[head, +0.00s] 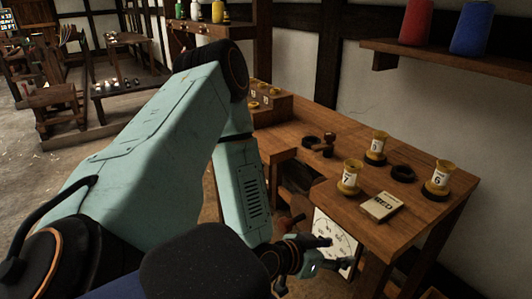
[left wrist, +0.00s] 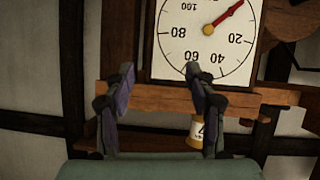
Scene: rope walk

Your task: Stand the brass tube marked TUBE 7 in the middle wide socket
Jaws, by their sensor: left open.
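The brass tube marked 7 (head: 350,177) stands upright on the bench near its front edge, with a white label. In the left wrist view the tube (left wrist: 194,134) shows upside down, partly hidden behind one finger. A dark empty ring (head: 402,173), apparently the middle wide socket, lies between tube 5 (head: 376,145) and tube 6 (head: 439,178), which both stand upright on dark rings. My left gripper (head: 334,252) is open and empty, below the bench top in front of a dial; its spread fingers also show in the left wrist view (left wrist: 160,74). My right gripper is out of view.
A box marked RED (head: 381,206) lies right of tube 7. The white dial (head: 337,238) hangs at the bench front. A shelf (head: 450,58) with red and blue spools is above.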

